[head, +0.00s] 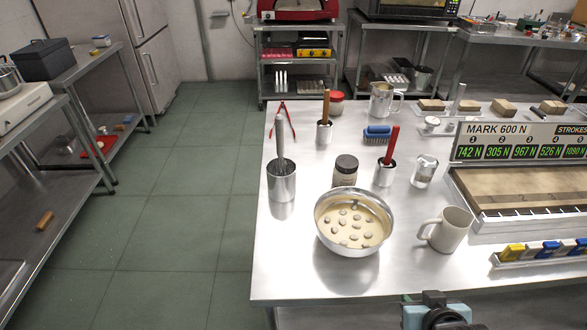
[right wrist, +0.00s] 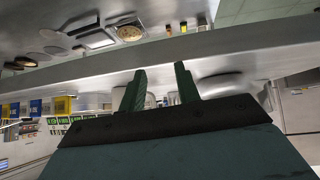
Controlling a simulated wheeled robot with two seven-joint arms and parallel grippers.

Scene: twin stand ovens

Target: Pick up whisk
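The whisk (head: 280,146) stands handle up in a metal cup (head: 283,186) near the left edge of the steel table. Its grey handle rises above the rim; its lower part is hidden inside the cup. My right gripper (head: 437,312) shows at the bottom of the head view, below the table's front edge, well to the right of the whisk and nearer me. In the right wrist view its two dark fingers (right wrist: 161,88) stand apart with nothing between them. The whisk cannot be made out in that view. My left gripper is not in view.
Cups with wooden (head: 325,107) and red (head: 391,146) handles stand behind. The front left table corner (head: 275,280) is bare.

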